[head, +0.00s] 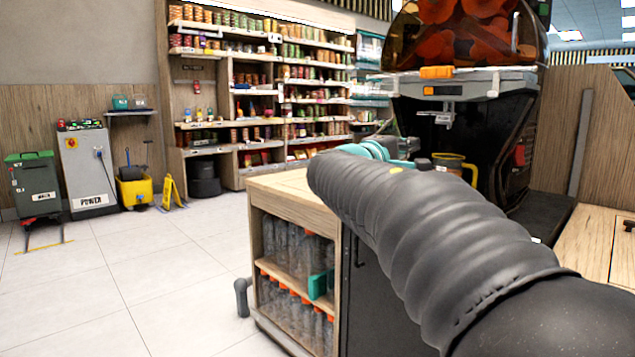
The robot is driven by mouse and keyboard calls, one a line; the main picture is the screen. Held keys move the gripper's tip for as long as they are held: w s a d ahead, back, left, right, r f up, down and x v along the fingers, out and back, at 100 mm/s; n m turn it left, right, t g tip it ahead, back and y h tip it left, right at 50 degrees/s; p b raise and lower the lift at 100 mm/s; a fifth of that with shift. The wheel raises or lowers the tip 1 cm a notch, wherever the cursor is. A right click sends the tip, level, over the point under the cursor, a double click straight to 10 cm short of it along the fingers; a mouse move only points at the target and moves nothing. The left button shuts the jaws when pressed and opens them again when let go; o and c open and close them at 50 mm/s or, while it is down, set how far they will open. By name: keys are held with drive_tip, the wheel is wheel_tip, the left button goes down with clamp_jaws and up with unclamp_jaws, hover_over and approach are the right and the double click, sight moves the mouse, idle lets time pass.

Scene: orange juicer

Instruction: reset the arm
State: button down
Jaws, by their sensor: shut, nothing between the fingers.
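My arm, in a ribbed dark grey sleeve, reaches from the lower right corner up to the middle of the head view. Teal and grey wrist parts show just beyond its far end, over the cabinet top. My gripper cannot be made out; the arm hides that area. The orange juicer (465,105) stands behind the arm at the right, with oranges under its tinted cover. A yellow mug (456,165) is at the juicer's front, partly hidden by the arm.
The wooden cabinet (285,186) holds several clear bottles with orange caps. A wooden counter (590,240) is at the right. Stocked shelves (262,90), a power unit (88,172), a green bin (36,185) and a yellow bucket (135,190) line the back. The tiled floor (130,280) is clear at left.

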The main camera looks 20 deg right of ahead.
drive_tip(key=shift+f, duration=0.1)
drive_tip(key=s+a+f+m+g+y+p, duration=0.1)
drive_tip(key=s+a+f+y, duration=0.15)
drive_tip(key=f, duration=0.45)
drive_tip(key=s+a+f+g+y, duration=0.2)
drive_tip(key=s+f+y, duration=0.15)
drive_tip(key=f, duration=0.45)
drive_tip(key=s+a+f+m+g+y+p, duration=0.1)
drive_tip(key=s+a+f+y, duration=0.15)
drive_tip(key=f, duration=0.45)
drive_tip(key=s+a+f+m+y+p, duration=0.1)
drive_tip(key=s+a+y+p, duration=0.3)
drive_tip(key=s+a, duration=0.3)
drive_tip(key=s+a+f+m+y+p, duration=0.1)
drive_tip(key=s+a+m+y+p, duration=0.1)
drive_tip(key=s+a+y+p, duration=0.2)
drive_tip(key=shift+s+a+f+t+y+p, duration=0.3)
drive_tip(key=shift+s+a, duration=1.5)
drive_tip(key=shift+s, duration=2.4)
